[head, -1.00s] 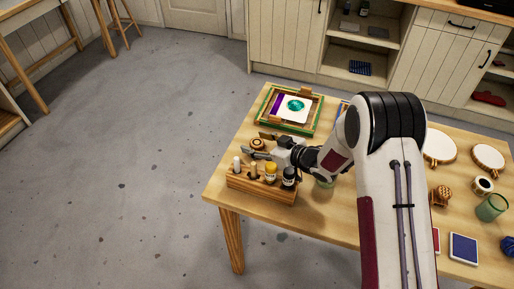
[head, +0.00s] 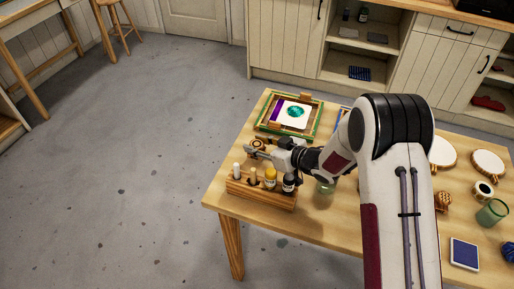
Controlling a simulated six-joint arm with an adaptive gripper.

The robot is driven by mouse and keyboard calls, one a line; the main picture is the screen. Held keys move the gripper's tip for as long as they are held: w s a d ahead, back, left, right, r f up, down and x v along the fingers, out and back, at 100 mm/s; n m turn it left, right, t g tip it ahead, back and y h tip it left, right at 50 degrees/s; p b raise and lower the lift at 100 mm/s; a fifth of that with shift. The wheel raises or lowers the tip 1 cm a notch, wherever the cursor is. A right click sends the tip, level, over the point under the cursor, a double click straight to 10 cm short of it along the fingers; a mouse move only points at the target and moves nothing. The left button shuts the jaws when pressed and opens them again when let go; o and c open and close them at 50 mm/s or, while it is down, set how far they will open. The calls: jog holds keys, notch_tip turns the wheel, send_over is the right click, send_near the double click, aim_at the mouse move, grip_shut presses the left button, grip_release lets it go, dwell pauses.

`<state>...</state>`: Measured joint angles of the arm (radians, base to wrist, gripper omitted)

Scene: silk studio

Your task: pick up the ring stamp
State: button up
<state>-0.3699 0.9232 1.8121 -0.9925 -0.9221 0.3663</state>
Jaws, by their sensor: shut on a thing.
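The ring stamp (head: 258,142) is a small round wooden piece near the left edge of the table, seen from above with a ring mark on its top. My gripper (head: 256,149) reaches in from the right, with its fingers at the stamp, and is shut on it. The fingers partly cover the stamp. I cannot tell whether its base touches the table.
A wooden rack (head: 262,193) with several bottles stands just in front of my gripper. A green-edged frame (head: 312,119) with a printed card lies behind it. A blue pad (head: 464,253), a green glass (head: 492,213) and round hoops (head: 488,163) are at the right.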

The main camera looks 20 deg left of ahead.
aim_at(257, 144)
jog(key=shift+r, duration=4)
